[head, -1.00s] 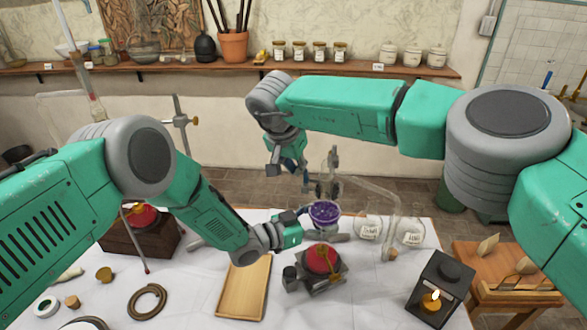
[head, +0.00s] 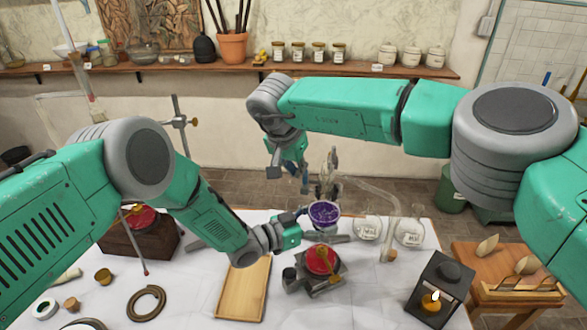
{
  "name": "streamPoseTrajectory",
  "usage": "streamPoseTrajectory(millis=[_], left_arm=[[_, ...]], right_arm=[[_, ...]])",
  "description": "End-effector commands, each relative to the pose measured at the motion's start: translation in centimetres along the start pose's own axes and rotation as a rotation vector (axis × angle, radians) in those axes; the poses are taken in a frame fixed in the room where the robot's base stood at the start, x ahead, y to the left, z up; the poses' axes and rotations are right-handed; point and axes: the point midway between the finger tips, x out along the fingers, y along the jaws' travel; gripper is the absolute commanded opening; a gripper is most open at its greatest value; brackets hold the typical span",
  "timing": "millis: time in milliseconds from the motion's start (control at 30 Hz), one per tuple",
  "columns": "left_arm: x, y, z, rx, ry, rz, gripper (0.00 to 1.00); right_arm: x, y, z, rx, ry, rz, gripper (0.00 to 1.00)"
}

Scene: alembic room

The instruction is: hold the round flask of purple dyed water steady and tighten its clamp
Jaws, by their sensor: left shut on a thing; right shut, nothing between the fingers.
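The round flask of purple dyed water (head: 324,213) stands near the middle of the table's far part, above a red-topped burner. My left gripper (head: 304,228) reaches it from the left and is shut on it at its side; the fingertips are small and partly hidden. The clamp (head: 328,178) appears as grey metal parts above and behind the flask, too small to tell how tight it is. My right gripper (head: 302,178) is shut and empty, pointing down just left of the clamp, apart from the flask.
The burner with the red top (head: 321,259) stands close in front of the flask. A wooden tray (head: 243,288) lies to its left. Labelled glass vessels (head: 409,232) and bent tubing are to the right. A lantern with a lit candle (head: 431,301) stands at the front right.

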Motion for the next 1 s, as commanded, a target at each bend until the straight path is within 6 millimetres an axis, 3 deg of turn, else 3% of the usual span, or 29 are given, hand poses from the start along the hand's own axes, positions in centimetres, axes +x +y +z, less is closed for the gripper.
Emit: streamPoseTrajectory(millis=[433,800,1000], left_arm=[[0.3,0.1,-0.3,0.004,0.002,-0.003,0.42],[0.3,0.1,-0.5,0.004,0.008,0.001,0.41],[0.1,0.0,-0.5,0.003,0.011,0.001,0.41]], right_arm=[[-0.8,1.8,0.1,0.005,-0.001,0.008,0.0],[-8.2,0.5,0.2,-0.001,0.002,0.001,0.0],[-11.2,-0.1,0.4,-0.004,0.002,0.002,0.0]])
